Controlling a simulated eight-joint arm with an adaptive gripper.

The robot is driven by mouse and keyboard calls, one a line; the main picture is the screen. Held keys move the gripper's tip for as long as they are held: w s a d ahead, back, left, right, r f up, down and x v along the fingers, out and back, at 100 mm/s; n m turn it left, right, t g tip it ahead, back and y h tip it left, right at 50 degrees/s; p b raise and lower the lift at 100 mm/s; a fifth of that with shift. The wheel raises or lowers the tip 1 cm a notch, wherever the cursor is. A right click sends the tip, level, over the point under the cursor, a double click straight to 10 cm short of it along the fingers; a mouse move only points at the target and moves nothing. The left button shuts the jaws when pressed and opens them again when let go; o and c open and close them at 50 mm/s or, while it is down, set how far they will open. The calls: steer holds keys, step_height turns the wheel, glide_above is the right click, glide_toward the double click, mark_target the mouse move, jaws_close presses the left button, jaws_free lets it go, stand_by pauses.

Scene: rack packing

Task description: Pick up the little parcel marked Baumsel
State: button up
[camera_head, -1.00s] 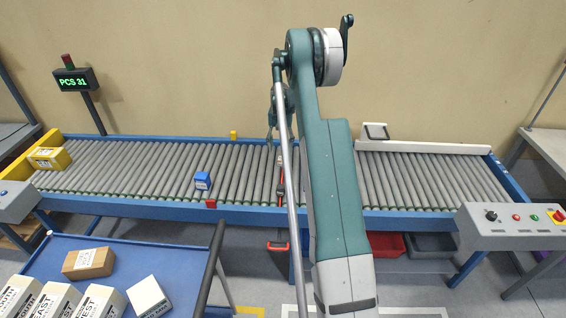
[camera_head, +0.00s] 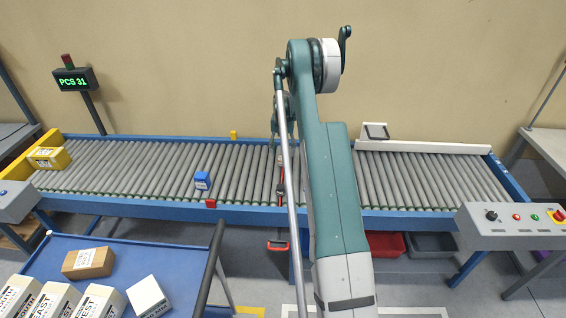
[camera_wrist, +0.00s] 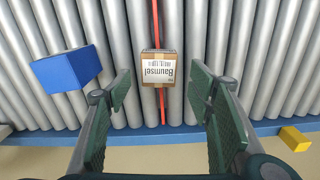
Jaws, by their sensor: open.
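The little parcel marked Baumsel (camera_wrist: 158,68) is a small brown box with a white label, lying on the conveyor rollers across a red strip in the wrist view. My gripper (camera_wrist: 161,88) is open, with one green-padded finger to each side of the parcel in the picture and apart from it. Nothing is between the pads in their grip. In the head view my gripper (camera_head: 275,125) hangs over the conveyor, partly behind my arm. I cannot make out the parcel there.
A blue box (camera_wrist: 66,69) lies left of the parcel in the wrist view, close to the left finger. A yellow block (camera_wrist: 295,138) sits on the blue rail. In the head view another blue box (camera_head: 202,181) and a yellow box (camera_head: 48,157) are on the conveyor.

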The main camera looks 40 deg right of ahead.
mark_target(283, 158)
stand_by(0.3)
steer(key=shift+s+f+b, duration=0.15)
steer(key=shift+f+b, duration=0.15)
steer(key=shift+f, duration=2.35)
steer(key=c, duration=1)
